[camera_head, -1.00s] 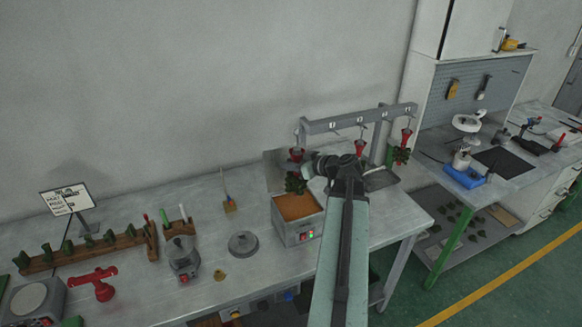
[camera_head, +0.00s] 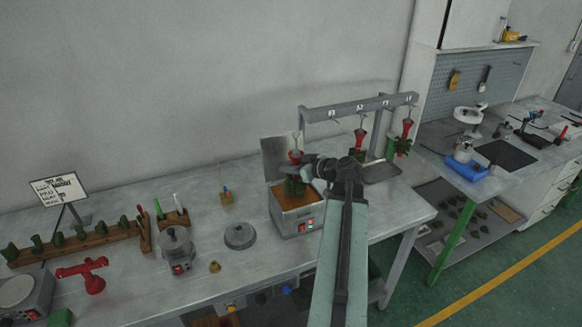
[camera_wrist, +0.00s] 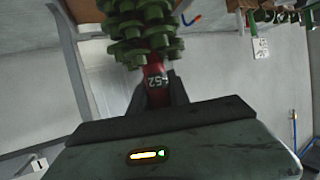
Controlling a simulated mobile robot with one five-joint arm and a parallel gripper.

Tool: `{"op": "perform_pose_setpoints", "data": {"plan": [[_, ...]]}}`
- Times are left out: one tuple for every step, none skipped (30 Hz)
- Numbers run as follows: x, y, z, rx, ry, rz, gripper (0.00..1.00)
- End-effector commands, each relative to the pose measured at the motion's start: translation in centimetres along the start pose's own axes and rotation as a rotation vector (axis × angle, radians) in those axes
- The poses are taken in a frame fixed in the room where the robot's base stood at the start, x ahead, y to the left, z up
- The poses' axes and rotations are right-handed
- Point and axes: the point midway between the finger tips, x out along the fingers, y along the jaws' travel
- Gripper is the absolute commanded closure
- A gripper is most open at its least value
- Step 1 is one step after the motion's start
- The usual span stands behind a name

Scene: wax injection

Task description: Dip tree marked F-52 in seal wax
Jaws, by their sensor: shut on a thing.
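My gripper (camera_head: 307,160) is shut on the red base (camera_wrist: 155,80) of a green wax tree (camera_wrist: 140,25). The base carries an upside-down marking that reads 52, its first part hard to make out. In the head view the held tree (camera_head: 295,186) hangs green end down, with its red base (camera_head: 295,156) above. It is over the open seal wax pot (camera_head: 299,224), which is filled with orange-brown wax. The lower tips overlap the wax in the picture; I cannot tell whether they touch it.
A grey rack (camera_head: 345,109) with numbered hooks stands behind; two more red-based trees (camera_head: 360,138) (camera_head: 405,138) hang there. The pot's raised lid (camera_head: 281,158) is behind the tree.

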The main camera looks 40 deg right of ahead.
Motion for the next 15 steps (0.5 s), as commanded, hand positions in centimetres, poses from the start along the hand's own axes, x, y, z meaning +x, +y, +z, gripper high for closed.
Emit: {"op": "perform_pose_setpoints", "data": {"plan": [[0.3,0.0,0.8,0.000,0.001,0.000,1.00],[0.4,0.0,1.0,0.000,0.001,0.000,1.00],[0.5,0.0,1.3,0.000,0.001,0.000,1.00],[0.6,0.0,1.5,0.000,0.001,0.000,1.00],[0.7,0.0,1.8,0.000,0.001,0.000,1.00],[0.8,0.0,2.0,0.000,0.001,0.000,1.00],[0.9,0.0,2.3,0.000,0.001,0.000,1.00],[1.0,0.0,2.5,0.000,0.001,0.000,1.00],[1.1,0.0,2.8,0.000,0.001,0.000,1.00],[1.2,0.0,3.0,0.000,0.001,0.000,1.00],[1.3,0.0,3.2,0.000,0.001,0.000,1.00],[1.5,0.0,3.5,0.000,0.001,0.000,1.00],[1.6,0.0,3.8,0.000,0.001,0.000,1.00],[1.6,0.0,4.0,0.000,0.001,0.000,1.00],[1.8,0.0,4.3,0.000,0.001,0.000,1.00]]}}
